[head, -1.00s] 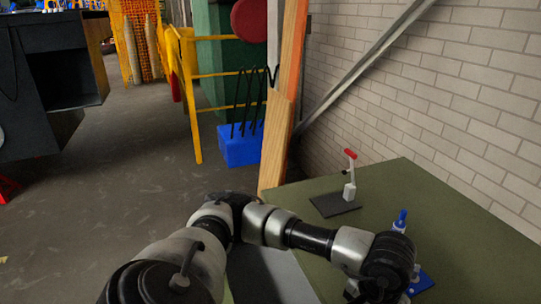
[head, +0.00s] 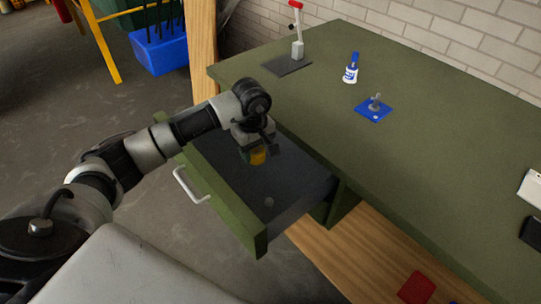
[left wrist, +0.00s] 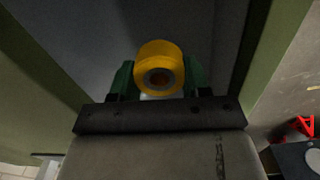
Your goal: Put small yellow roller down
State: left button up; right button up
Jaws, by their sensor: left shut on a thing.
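The small yellow roller (left wrist: 160,68) is held between the green fingertips of my left gripper (left wrist: 158,80) in the left wrist view. It is a short yellow cylinder with a dark hole in its end. In the head view the roller (head: 257,157) shows just below my left gripper (head: 255,150), over the open drawer (head: 258,235) of the green workbench. I cannot tell whether the roller touches the drawer floor. My right gripper is not in view.
On the green bench top (head: 440,130) stand a red-handled lever tool (head: 297,40), a blue-and-white bottle (head: 351,70) and a blue plate with a metal fitting (head: 374,108). A red object (head: 417,288) lies on the wooden shelf below.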

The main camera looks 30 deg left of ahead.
pick_arm(q)
jog(key=f, duration=0.1)
jog(key=a+f, duration=0.1)
jog(key=f+n, duration=0.1)
jog(key=shift+w+a+f+b, duration=0.2)
jog(key=shift+w+b, duration=0.1)
jog(key=shift+b, duration=0.05)
send_over(254, 184)
notch_tip(254, 184, down, 5)
jog(key=shift+a+f+p, duration=0.1)
jog(key=shift+f+p, duration=0.1)
jog(key=shift+p, duration=0.15)
jog(key=shift+w+f, duration=0.1)
jog(key=shift+f, duration=2.15)
jog(key=shift+f, duration=0.15)
jog(key=o, duration=0.9)
jog(key=shift+o, duration=0.2)
